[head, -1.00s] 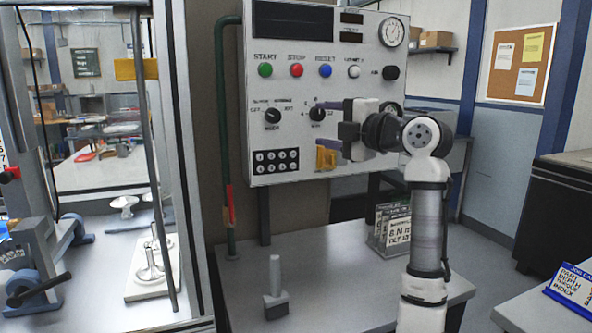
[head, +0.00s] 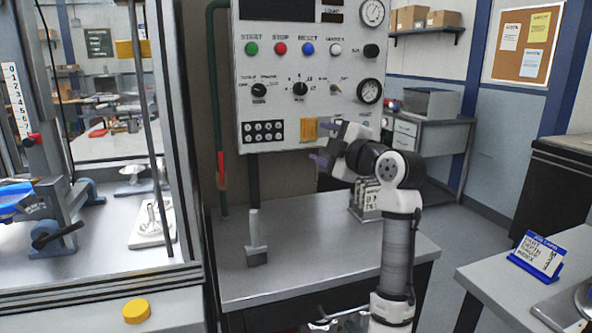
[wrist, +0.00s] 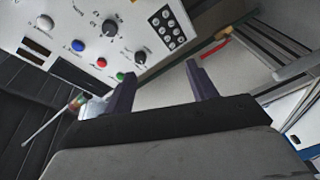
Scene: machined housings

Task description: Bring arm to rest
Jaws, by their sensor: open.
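My gripper (head: 325,147) is in front of the lower right part of the white control panel (head: 286,84), above the grey bench. Its jaws are apart and nothing is between them. In the wrist view my gripper (wrist: 160,85) shows two separate dark fingers, with the control panel (wrist: 92,32) tilted behind them at upper left. A gap to the panel cannot be measured from these frames. The panel carries green, red, blue and white buttons, two dark knobs and a black keypad (head: 263,132).
A grey upright tool (head: 255,238) stands on the bench (head: 310,275). A card stand (head: 364,202) is behind my arm. A glazed enclosure (head: 185,150) is at left, with a yellow cap (head: 136,311) at its front. A job card (head: 537,257) stands on the right table. Floor shows between.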

